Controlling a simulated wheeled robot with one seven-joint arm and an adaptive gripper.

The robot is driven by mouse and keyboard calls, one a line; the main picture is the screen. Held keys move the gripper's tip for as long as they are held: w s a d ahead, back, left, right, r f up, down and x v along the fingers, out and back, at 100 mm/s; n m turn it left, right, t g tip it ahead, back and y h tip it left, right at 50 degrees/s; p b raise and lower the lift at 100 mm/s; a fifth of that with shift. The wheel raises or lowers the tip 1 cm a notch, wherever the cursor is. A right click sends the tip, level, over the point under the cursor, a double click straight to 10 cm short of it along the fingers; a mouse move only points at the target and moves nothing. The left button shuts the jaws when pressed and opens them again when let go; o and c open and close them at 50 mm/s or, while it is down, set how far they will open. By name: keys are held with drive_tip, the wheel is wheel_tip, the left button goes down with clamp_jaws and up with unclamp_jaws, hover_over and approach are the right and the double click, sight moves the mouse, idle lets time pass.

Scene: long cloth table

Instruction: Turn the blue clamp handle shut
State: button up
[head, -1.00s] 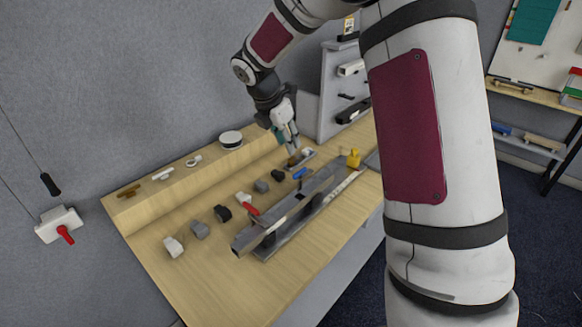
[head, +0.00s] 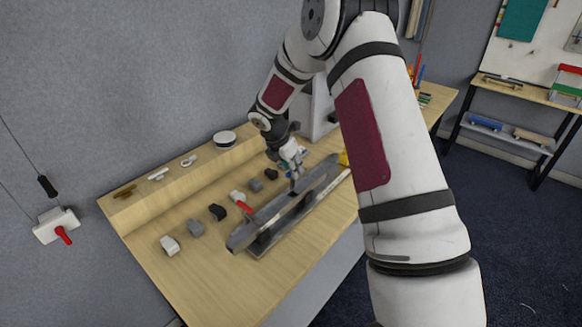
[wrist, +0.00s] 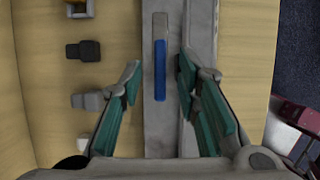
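The blue clamp handle (wrist: 160,70) shows in the wrist view as a narrow bar lying lengthwise along the grey metal fixture (wrist: 153,125). My gripper (wrist: 159,76) is open, with its teal fingers on either side of the handle and visible gaps between them and it. I cannot tell the fingertips' height above the handle. In the head view, my gripper (head: 293,177) is at the far half of the long fixture (head: 265,232), pointing down. It mostly hides the blue handle there.
Several grey and black blocks (head: 196,228) line the wooden table (head: 185,275) left of the fixture. Behind them is a raised ledge (head: 140,209) with small parts and a round white-topped item (head: 224,138).

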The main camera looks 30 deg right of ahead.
clamp_jaws()
idle(0.3)
drive_tip(key=m+b, duration=0.1)
drive_tip(key=m+g+b, duration=0.1)
drive_tip(key=shift+w+a+f+m+b, duration=0.1)
drive_tip(key=shift+w+f+m+b, duration=0.05)
drive_tip(key=shift+w+m+b, duration=0.15)
drive_tip(key=m+g+b, duration=0.1)
drive_tip(key=m+b, duration=0.2)
drive_tip(key=m, duration=0.2)
drive_tip(key=m+g+y+b, duration=0.1)
drive_tip(key=m+g+b, duration=0.1)
drive_tip(key=m, duration=0.3)
drive_tip(key=m+g+y+b, duration=0.1)
drive_tip(key=m+b, duration=0.4)
drive_tip(key=shift+w+d+g, duration=0.25)
drive_tip(key=shift+w+g, duration=0.05)
drive_tip(key=shift+g, duration=0.1)
drive_tip(key=shift+m+y, duration=0.3)
